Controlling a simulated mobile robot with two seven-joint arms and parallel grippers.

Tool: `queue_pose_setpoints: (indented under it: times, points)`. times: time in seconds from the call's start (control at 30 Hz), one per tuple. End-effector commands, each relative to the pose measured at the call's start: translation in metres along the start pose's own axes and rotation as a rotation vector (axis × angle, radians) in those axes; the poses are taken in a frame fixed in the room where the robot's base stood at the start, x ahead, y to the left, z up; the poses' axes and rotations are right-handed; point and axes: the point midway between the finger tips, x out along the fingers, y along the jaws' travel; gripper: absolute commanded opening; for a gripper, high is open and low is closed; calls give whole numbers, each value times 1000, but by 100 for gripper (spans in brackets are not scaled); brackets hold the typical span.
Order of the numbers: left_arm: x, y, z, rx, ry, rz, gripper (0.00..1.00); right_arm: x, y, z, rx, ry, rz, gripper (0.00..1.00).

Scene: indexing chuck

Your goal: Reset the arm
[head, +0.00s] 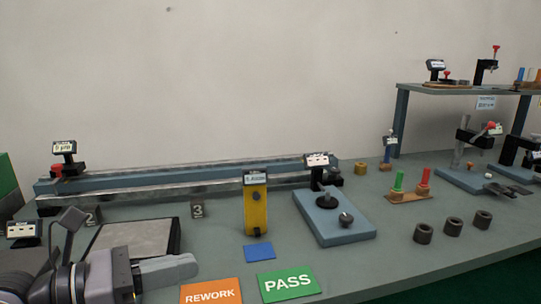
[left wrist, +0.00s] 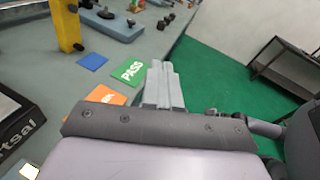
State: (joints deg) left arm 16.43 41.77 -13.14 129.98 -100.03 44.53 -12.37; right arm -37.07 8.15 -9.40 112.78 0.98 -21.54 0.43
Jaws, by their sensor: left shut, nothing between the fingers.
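My left gripper (head: 192,265) reaches in from the lower left, low over the bench beside the dark-framed grey plate. Its fingers are together with nothing between them. In the left wrist view the closed fingers (left wrist: 162,72) point up the picture, near the green PASS card (left wrist: 128,70) and the orange REWORK card (left wrist: 105,95). No part of my right arm shows. A blue-grey base plate fixture (head: 335,220) with a round knob and a small display stands right of centre, well apart from my gripper.
A yellow post (head: 255,205) stands behind a blue card (head: 259,253). A long rail (head: 190,180) runs along the back. Several dark rings (head: 453,228) and a wooden block with green and red pegs (head: 408,196) are at right. A shelf (head: 465,91) rises at far right.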

Motion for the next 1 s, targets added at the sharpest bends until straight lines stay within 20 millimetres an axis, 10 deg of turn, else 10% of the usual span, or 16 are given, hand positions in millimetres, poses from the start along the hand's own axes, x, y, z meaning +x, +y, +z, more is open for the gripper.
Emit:
queue_pose_setpoints:
  times: [0.2, 0.47, 0.77, 1.0]
  points:
    - [-12, -19, 47, -448, -453, -110, 0, 0, 0, 0, 0, 0, 0, 0]
    - [-60, 30, 52, -1064, -941, -40, 0, 0, 0, 0, 0, 0, 0, 0]
    - [-110, 91, -64, -1818, -1365, 335, 0, 0, 0, 0, 0, 0, 0, 0]
    - [-130, 63, -200, -2358, -1507, 854, 0, 0, 0, 0, 0, 0, 0, 0]
